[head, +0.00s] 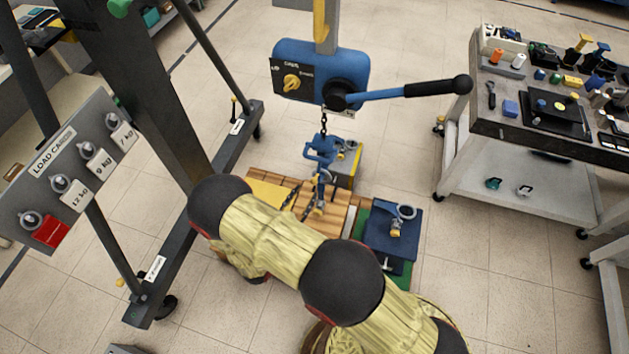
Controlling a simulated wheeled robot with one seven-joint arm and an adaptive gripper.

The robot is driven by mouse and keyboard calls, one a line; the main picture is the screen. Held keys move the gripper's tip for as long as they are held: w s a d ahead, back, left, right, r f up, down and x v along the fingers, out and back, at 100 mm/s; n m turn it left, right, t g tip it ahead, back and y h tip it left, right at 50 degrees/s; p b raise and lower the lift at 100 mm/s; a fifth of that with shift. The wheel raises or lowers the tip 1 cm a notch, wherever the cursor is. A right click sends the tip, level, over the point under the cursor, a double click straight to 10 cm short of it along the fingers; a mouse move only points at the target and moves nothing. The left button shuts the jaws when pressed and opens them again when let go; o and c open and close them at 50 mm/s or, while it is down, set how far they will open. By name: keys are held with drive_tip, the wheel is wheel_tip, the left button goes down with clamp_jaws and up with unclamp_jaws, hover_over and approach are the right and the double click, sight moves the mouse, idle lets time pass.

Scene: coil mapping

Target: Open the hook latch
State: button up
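A blue hook (321,150) hangs on a short dark chain (323,124) under the blue lever hoist (320,72), near the picture's middle. Its latch is too small to make out, so I cannot tell whether it is open or shut. Just below the hook is blue and yellow hardware with a dark chain (308,203), over a wooden pallet (338,215). I cannot tell whether the hook touches this hardware. My arm, in a yellow sleeve with black joints, crosses the lower middle, in front of and below the hook. My gripper does not show.
The hoist's lever (408,90) sticks out to the right. A dark gantry post stands at left with a load card panel (70,175). A tool cart (520,165) stands at right. Floor between them is clear.

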sight(314, 181)
drive_tip(key=x, duration=0.7)
drive_tip(key=shift+w+d, duration=0.1)
drive_tip(key=shift+d, duration=0.05)
drive_tip(key=shift+c, duration=0.4)
drive_tip(key=c, duration=0.7)
clamp_jaws()
